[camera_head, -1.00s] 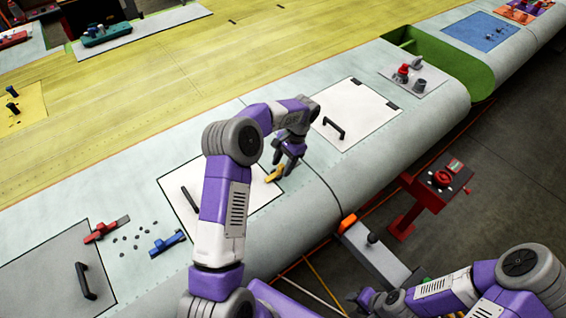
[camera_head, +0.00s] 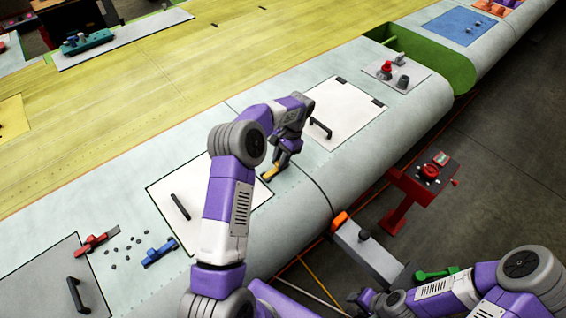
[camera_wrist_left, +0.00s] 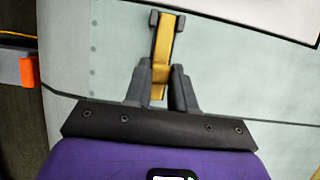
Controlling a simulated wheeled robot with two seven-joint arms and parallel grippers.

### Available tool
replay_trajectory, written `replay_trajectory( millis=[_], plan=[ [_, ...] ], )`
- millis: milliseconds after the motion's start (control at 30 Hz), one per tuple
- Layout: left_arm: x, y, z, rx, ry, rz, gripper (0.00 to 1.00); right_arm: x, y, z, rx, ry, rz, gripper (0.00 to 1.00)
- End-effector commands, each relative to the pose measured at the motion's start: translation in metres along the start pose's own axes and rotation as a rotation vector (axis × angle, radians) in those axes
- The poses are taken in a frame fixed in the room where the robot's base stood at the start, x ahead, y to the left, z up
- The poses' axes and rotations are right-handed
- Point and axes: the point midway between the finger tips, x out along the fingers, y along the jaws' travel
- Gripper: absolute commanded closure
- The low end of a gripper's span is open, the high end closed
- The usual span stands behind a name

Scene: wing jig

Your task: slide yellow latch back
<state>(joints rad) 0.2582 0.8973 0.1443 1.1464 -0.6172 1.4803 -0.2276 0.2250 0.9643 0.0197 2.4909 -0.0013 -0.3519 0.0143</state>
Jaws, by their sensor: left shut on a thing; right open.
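The yellow latch (camera_head: 270,172) sits at the right edge of a white panel (camera_head: 160,192) on the wing surface. In the left wrist view the latch (camera_wrist_left: 162,55) is a yellow bar in a dark bracket, running up from between my fingers. My left gripper (camera_head: 277,165) is shut on the latch; its two fingers (camera_wrist_left: 161,88) stand on either side of the yellow bar. The fingers hide part of the latch. My right gripper (camera_head: 365,300) is open and empty, low in the head view, away from the wing.
A red latch (camera_head: 95,242), a blue latch (camera_head: 160,252) and several small dark pieces (camera_head: 125,244) lie left of the white panel. Black handles (camera_head: 180,206) stick up from the panels. A red stand (camera_head: 410,195) and a grey box (camera_head: 365,250) stand off the wing edge.

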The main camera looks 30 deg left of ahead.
Motion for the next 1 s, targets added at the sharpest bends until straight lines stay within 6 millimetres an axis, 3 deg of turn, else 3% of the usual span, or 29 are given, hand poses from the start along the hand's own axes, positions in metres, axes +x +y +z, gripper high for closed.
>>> replay_trajectory(
  millis=[333,367,500,833,1000],
  plan=[
    [-0.002,-0.005,-0.001,-0.011,0.01,0.005,1.0,-0.001,-0.001,0.0,0.0,0.0,0.0,0.57],
    [-0.002,-0.004,-0.001,-0.011,0.01,0.004,0.73,-0.001,-0.001,0.0,0.0,0.0,0.0,0.57],
    [-0.001,-0.004,-0.001,-0.01,0.007,0.004,0.51,-0.001,-0.001,0.0,0.0,0.0,0.0,0.57],
    [-0.003,-0.004,0.0,-0.01,0.003,0.004,0.5,-0.001,0.0,0.0,0.0,0.0,0.0,0.57],
    [-0.025,-0.004,-0.001,-0.01,0.007,0.002,0.5,0.002,0.001,0.0,0.0,0.0,0.0,0.57]
  ],
)
